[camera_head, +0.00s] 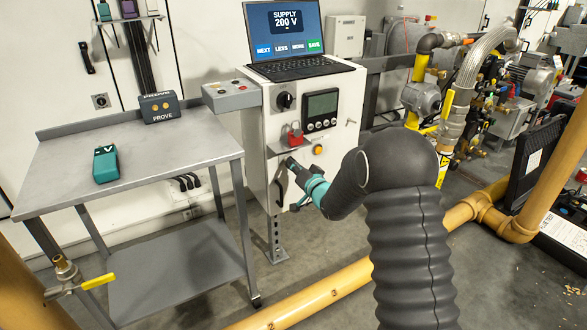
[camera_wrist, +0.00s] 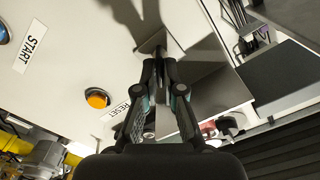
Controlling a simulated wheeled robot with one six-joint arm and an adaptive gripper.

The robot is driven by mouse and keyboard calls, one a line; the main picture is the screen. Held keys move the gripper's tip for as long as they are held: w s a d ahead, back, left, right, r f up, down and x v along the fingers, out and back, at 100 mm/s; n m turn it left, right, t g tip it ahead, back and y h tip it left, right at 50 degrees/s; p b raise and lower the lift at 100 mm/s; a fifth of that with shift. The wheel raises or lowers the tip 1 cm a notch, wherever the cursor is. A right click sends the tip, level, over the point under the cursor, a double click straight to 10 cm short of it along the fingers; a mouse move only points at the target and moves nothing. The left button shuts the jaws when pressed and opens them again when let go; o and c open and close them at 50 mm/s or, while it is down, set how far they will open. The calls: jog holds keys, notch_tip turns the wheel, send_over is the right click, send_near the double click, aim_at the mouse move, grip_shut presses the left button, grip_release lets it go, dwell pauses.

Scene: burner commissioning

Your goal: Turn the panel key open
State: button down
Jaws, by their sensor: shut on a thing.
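The white control cabinet (camera_head: 332,156) stands right of the bench, with its front panel facing my arm. My gripper (camera_head: 291,164) is at the left part of that panel, below a red lock-like piece (camera_head: 294,136). In the wrist view my gripper (camera_wrist: 161,62) has its fingertips close together on a small dark piece at the panel face, which appears to be the panel key (camera_wrist: 160,50). The fingers hide most of it, so its turn angle cannot be told. The orange RESET button (camera_wrist: 97,98) is left of the fingers, and the START label (camera_wrist: 30,48) is further left.
A laptop (camera_head: 288,40) reading SUPPLY 200 V sits on the cabinet. The grey bench (camera_head: 140,175) at left holds a teal V meter (camera_head: 106,164) and a dark PROVE unit (camera_head: 159,107). Yellow pipe (camera_head: 320,295) runs along the floor. Pumps and hoses crowd the right.

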jog(key=m, duration=1)
jog(key=shift+w+d+f+p, duration=0.1)
jog(key=shift+d+p, duration=0.1)
jog(key=shift+p, duration=0.1)
jog(key=shift+m, duration=0.4)
jog(key=c, duration=1.3)
grip_release()
jog(key=shift+d, duration=0.1)
jog(key=shift+a, duration=0.2)
jog(key=v, duration=1.2)
